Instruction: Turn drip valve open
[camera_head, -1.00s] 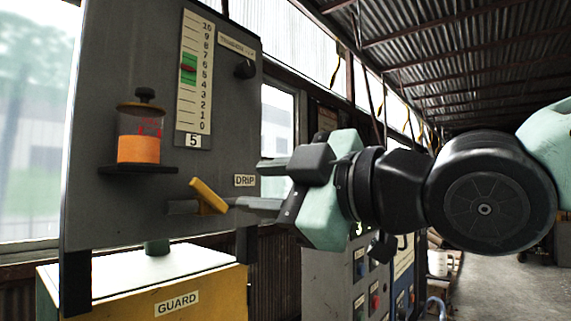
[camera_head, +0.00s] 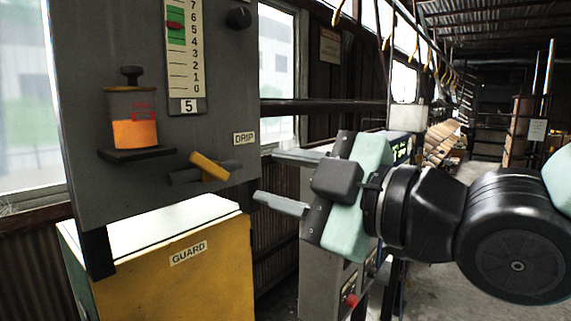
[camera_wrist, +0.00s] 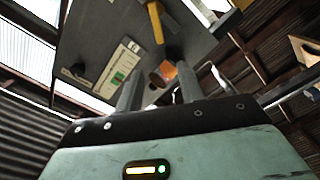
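The drip valve has a yellow lever (camera_head: 209,166) on a dark horizontal pipe, below and left of the DRIP label (camera_head: 244,138). The lever is tilted, its upper end to the left. In the wrist view the yellow lever (camera_wrist: 155,22) shows at the top, beyond the fingers. My gripper (camera_head: 282,178) is to the right of the valve, its fingers spread apart and pointing left toward the panel. It is open and empty, not touching the lever.
The grey panel (camera_head: 120,50) carries an orange-filled reservoir (camera_head: 133,120) on a shelf, a numbered scale (camera_head: 186,60) and a dark knob (camera_head: 239,18). A yellow GUARD box (camera_head: 190,270) stands below. A grey control cabinet (camera_head: 318,262) is behind my gripper.

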